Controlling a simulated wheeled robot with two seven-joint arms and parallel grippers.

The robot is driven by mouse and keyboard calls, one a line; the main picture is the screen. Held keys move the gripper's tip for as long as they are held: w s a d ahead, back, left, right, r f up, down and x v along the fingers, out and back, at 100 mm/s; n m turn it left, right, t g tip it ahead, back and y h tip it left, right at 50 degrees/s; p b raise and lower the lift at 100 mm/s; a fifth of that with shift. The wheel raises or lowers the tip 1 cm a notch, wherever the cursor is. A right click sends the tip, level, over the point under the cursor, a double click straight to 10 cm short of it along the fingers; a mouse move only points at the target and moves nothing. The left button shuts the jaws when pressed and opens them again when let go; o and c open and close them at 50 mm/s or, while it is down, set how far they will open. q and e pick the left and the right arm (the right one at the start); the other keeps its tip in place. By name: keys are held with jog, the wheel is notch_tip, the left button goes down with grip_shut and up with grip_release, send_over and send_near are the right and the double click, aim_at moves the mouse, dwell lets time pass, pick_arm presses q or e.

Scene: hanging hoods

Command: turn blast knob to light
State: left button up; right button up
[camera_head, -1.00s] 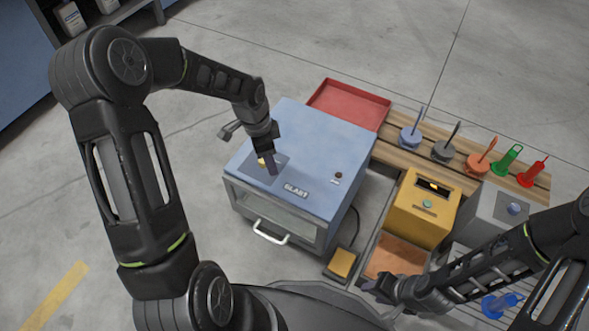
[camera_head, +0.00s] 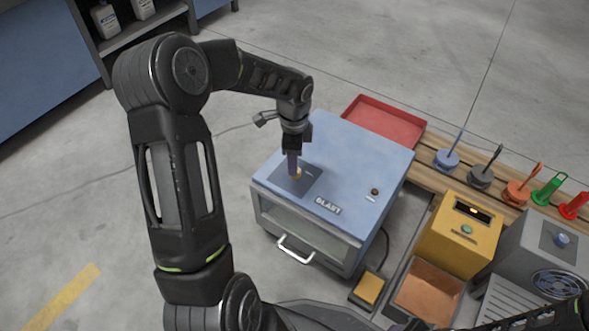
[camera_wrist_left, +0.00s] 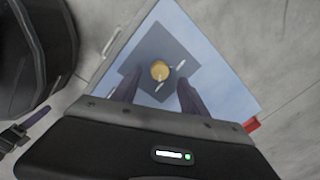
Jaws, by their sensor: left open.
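The blast hood is a blue box (camera_head: 350,160) labelled BLAST, with a glass front and a handle. Its yellow knob (camera_head: 298,174) sits on a dark square plate (camera_head: 312,184) on the top. My left gripper (camera_head: 292,168) points down at the knob and partly covers it. In the left wrist view the knob (camera_wrist_left: 159,71) shows in line with the gap between the open, empty fingers (camera_wrist_left: 157,92). White marks lie beside the knob; their text is unreadable. I cannot tell whether the fingers touch it. My right arm shows only at the bottom right edge; its fingers are not clear.
A small dark button (camera_head: 375,192) is on the hood's top right. A red tray (camera_head: 385,122) lies behind. A yellow box (camera_head: 462,235), a grey unit (camera_head: 540,250) and a wooden rack (camera_head: 430,150) with several coloured holders stand to the right. A yellow pedal (camera_head: 368,288) is in front.

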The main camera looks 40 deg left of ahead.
pick_arm(q)
notch_tip(320, 180, down, 4)
jog(key=shift+a+f+b, duration=0.1)
jog(key=shift+f+b, duration=0.1)
jog(key=shift+b, duration=0.5)
jog(key=shift+c, duration=0.4)
grip_shut()
